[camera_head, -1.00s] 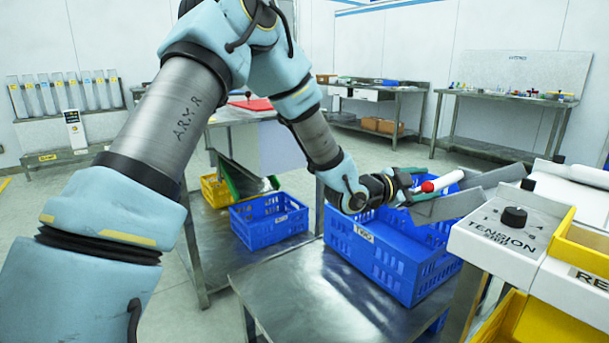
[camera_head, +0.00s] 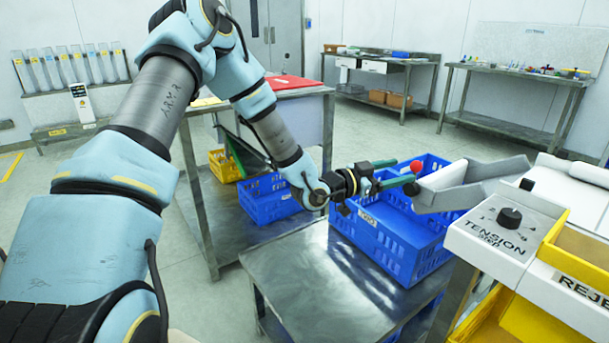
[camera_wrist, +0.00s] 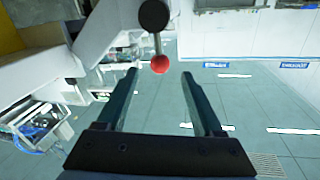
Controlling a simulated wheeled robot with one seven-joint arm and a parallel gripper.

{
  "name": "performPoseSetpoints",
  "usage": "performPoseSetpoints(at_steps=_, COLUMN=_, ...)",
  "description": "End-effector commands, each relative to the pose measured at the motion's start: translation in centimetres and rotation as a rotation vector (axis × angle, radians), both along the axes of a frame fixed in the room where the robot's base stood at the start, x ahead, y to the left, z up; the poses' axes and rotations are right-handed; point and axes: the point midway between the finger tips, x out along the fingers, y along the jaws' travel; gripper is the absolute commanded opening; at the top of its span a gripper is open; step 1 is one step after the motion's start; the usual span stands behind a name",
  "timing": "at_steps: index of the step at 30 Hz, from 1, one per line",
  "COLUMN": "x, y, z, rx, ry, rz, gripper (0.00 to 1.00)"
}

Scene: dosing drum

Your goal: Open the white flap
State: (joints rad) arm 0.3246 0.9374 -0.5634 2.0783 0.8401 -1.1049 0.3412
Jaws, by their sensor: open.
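The white flap (camera_head: 444,176) shows at the mouth of a grey chute (camera_head: 490,182) in the head view. I cannot tell how far it stands open. A red ball knob (camera_head: 416,166) on a short rod with a black end (camera_head: 411,188) is at the flap's left end. My gripper (camera_head: 398,172) is open and empty, just left of the knob. In the wrist view, the red knob (camera_wrist: 160,64) sits centred between the tips of my gripper (camera_wrist: 160,74), at or slightly beyond them. Contact is not visible.
A blue crate (camera_head: 375,246) stands below my gripper on a steel table (camera_head: 300,275). A white panel with a black tension dial (camera_head: 509,218) and yellow bins (camera_head: 580,250) are at the right. Another blue crate (camera_head: 262,205) is on a shelf at left.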

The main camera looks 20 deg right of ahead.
Motion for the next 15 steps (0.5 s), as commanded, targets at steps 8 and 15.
performPoseSetpoints(at_steps=8, x=0.5, y=4.9, z=0.2, rx=0.044, ry=0.0, rz=0.022, gripper=0.69)
performPoseSetpoints(at_steps=15, x=3.6, y=8.2, z=-0.9, rx=0.235, ry=0.027, rz=0.128, gripper=0.69)
